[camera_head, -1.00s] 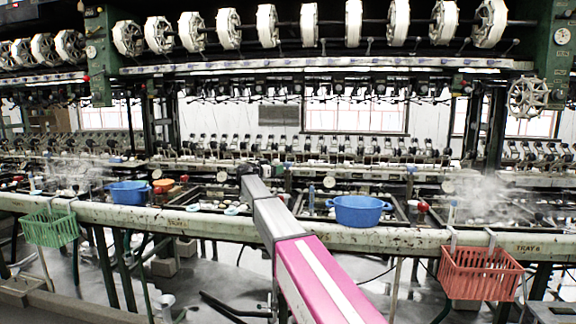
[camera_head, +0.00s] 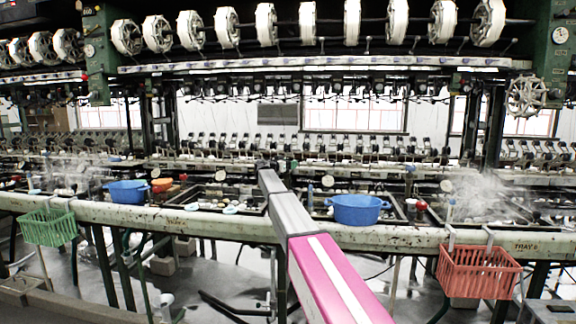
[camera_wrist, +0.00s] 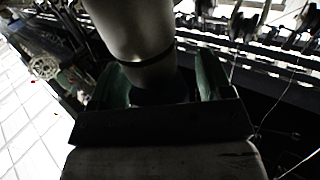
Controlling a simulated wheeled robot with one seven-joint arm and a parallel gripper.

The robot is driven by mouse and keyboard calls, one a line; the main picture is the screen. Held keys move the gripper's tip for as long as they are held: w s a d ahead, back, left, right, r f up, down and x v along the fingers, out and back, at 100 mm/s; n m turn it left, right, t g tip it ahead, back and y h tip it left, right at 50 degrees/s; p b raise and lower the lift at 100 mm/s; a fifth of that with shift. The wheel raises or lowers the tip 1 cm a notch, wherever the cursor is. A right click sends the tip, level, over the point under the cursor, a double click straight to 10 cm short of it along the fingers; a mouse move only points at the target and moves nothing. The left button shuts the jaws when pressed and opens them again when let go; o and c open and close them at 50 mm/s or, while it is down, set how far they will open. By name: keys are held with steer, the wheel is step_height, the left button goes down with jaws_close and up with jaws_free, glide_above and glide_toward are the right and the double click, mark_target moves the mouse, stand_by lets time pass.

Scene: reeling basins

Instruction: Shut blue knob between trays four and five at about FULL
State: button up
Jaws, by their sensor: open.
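No blue knob can be made out for certain. A small blue upright piece (camera_head: 309,192) shows at the left end of the middle tray (camera_head: 350,224), just right of my arm; I cannot tell whether it is the knob. A tray (camera_head: 215,193) lies left of my arm. The TRAY 6 label (camera_head: 527,246) is on the rail at the right. My gripper (camera_wrist: 163,82) shows in the wrist view with two green fingers apart. A pale cylinder (camera_wrist: 135,35) shows between or beyond them; contact cannot be told. In the head view my gripper is not discernible at the arm's far end.
A blue basin (camera_head: 357,209) stands right of my arm, another blue basin (camera_head: 127,191) at the left. A red basket (camera_head: 478,271) and a green basket (camera_head: 47,227) hang on the front rail (camera_head: 200,223). Steam (camera_head: 482,190) hides part of the right tray. Reels (camera_head: 267,25) run overhead.

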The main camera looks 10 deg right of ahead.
steer(key=c, duration=0.9)
steer(key=shift+c, duration=0.2)
steer(key=shift+m+g+h, duration=0.3)
steer(key=shift+g, duration=0.1)
steer(key=m+g+h, duration=0.2)
steer(key=m+g, duration=0.1)
steer(key=g, duration=0.1)
steer(key=shift+s+d+m+g+h, duration=0.15)
steer(key=shift+m+g, duration=0.6)
steer(key=shift+g, duration=0.4)
steer(key=shift+s+a+m+g+h, duration=0.1)
steer(key=shift+m+g+h, duration=0.1)
steer(key=shift+m+g, duration=0.75)
steer(key=shift+s+d+m+g+h, duration=0.15)
steer(key=shift+m+g, duration=0.35)
steer(key=shift+g, duration=0.9)
steer(key=shift+a, duration=0.1)
steer(key=o, duration=0.9)
steer(key=shift+o, duration=0.2)
